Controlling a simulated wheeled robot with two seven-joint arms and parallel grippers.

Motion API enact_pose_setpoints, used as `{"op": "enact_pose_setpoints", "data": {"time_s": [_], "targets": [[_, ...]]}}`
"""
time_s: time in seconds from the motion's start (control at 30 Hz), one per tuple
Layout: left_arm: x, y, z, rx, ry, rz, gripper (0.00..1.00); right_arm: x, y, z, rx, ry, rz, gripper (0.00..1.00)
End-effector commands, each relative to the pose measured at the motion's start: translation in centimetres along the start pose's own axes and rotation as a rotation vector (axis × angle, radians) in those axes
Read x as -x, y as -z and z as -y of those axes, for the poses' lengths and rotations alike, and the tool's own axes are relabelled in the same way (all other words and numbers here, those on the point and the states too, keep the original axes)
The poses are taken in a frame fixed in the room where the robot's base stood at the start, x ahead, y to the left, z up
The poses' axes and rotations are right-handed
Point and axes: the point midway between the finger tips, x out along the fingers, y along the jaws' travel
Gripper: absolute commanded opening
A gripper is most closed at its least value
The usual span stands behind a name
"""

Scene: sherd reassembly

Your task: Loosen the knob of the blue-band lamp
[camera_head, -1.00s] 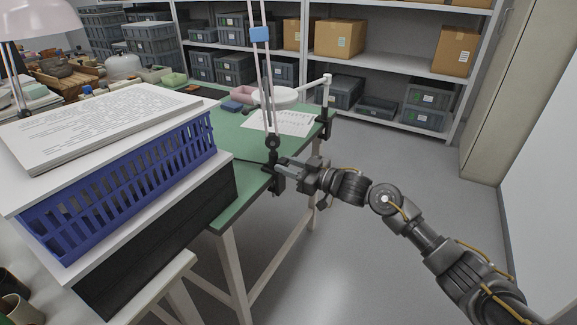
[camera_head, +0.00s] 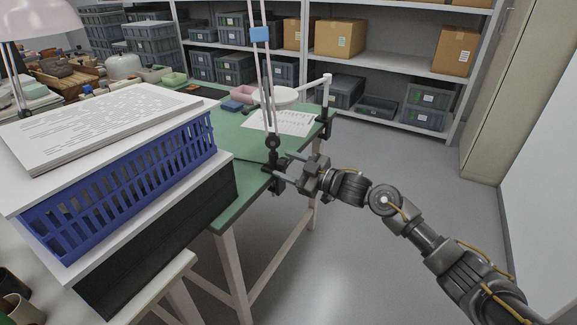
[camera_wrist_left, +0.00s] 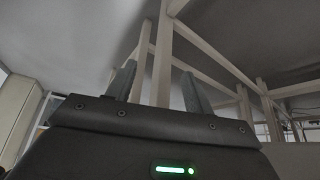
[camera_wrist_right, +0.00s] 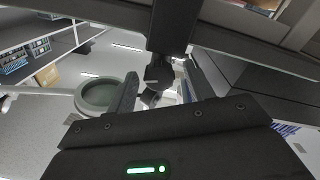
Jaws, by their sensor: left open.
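The blue-band lamp stands on a clamp (camera_head: 272,165) at the green table's edge, its thin twin-rod arm (camera_head: 267,85) rising out of the top of the head view. The blue band (camera_head: 260,34) wraps the rods. My right gripper (camera_head: 281,164) is at the clamp from the right, fingers spread and apart. In the right wrist view my right gripper (camera_wrist_right: 160,80) has a dark post and a dark knob-like part (camera_wrist_right: 151,97) between its open fingers; whether they touch it I cannot tell. My left gripper (camera_wrist_left: 152,85) is open and empty, seen only in its wrist view, facing pale wooden legs.
A blue basket (camera_head: 130,175) between white boards, with papers (camera_head: 100,125) on top, stands at the left front. A second clamped stand (camera_head: 326,105) with a white round head is farther along the green table (camera_head: 225,135). Open floor (camera_head: 400,185) lies to the right.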

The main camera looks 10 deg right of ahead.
Motion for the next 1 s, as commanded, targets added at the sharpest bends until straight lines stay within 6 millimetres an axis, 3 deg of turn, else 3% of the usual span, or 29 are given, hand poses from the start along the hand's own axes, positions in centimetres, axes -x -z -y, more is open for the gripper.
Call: {"op": "enact_pose_setpoints", "data": {"time_s": [0.33, 0.7, 1.0], "targets": [[0.1, -0.1, 0.0, 0.002, 0.000, 0.014, 0.52, 1.0, 0.0, -0.1, 0.000, -0.002, 0.001, 0.52], [1.0, -3.0, 0.9, 0.036, 0.018, 0.168, 0.52, 8.0, 0.0, 0.0, 0.001, 0.000, 0.002, 0.52], [0.7, -3.4, 1.0, 0.039, 0.018, 0.189, 0.52, 10.7, 0.0, 0.0, 0.000, 0.000, 0.000, 0.52]]}}
